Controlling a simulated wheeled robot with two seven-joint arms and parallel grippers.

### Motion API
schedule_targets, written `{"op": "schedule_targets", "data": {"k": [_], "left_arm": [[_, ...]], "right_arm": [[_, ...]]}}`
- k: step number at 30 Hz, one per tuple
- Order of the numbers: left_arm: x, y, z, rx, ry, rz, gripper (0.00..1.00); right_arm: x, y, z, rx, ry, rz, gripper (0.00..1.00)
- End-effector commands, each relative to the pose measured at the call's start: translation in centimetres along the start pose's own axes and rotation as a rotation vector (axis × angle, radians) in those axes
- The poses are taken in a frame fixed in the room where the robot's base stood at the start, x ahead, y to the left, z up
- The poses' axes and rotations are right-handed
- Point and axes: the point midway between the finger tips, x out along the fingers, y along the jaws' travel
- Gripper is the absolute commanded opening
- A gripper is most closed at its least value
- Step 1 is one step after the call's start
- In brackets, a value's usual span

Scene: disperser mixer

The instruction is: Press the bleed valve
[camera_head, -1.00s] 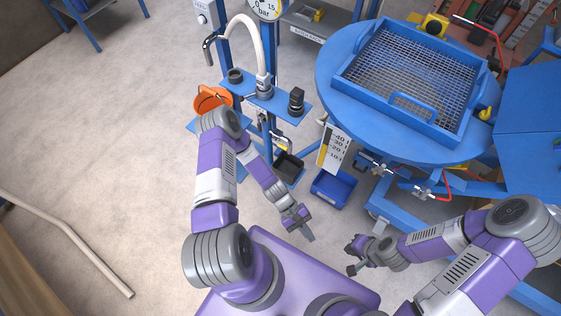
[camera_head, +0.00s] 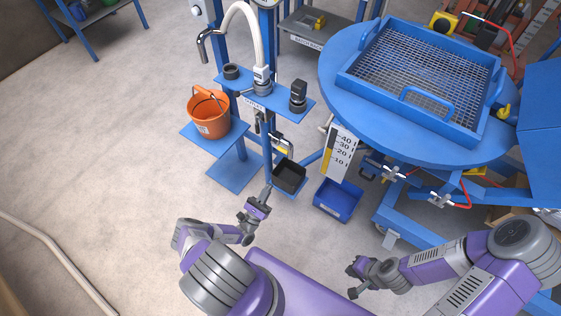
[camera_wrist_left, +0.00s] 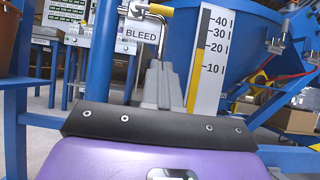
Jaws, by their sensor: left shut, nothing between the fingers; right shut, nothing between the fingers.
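A white BLEED label (camera_wrist_left: 142,38) shows in the left wrist view, with a metal pipe and yellow piece above it. In the head view the small bleed valve fitting (camera_head: 279,143) sits low on the blue stand, above a black tray. My left gripper (camera_head: 266,192) is shut and empty, in front of and below the fitting and apart from it. In the left wrist view its closed fingers (camera_wrist_left: 162,84) point up just below and right of the label. My right gripper (camera_head: 352,279) is shut and empty, low at the right.
The black tray (camera_head: 300,182) sits at the stand's foot. A blue bin (camera_head: 337,199) is to its right. An orange bucket (camera_head: 207,120) stands on a blue shelf at left. A scale plate (camera_head: 341,152) and blue round table (camera_head: 335,90) are at right.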

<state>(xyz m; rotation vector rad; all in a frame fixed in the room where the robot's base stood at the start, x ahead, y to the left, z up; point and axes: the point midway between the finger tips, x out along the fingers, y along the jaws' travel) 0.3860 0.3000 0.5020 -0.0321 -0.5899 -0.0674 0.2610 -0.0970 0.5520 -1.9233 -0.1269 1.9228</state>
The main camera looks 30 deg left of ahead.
Motion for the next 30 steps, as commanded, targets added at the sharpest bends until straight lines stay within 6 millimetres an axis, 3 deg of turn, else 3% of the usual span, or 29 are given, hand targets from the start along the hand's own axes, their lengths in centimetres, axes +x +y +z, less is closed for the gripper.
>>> {"op": "schedule_targets", "data": {"k": [8, 20, 30], "left_arm": [[1.6, -0.1, 0.0, -0.002, -0.001, -0.006, 0.00], [9.9, -0.2, 0.0, -0.004, -0.002, -0.008, 0.00], [12.7, -0.1, 2.6, -0.003, 0.001, -0.005, 0.00]], "right_arm": [[0.0, 0.0, 0.0, 0.000, 0.000, 0.000, 0.00], [0.4, 0.2, 0.0, 0.000, 0.000, 0.000, 0.00], [0.1, 0.0, 0.0, 0.000, 0.000, 0.000, 0.00]]}}
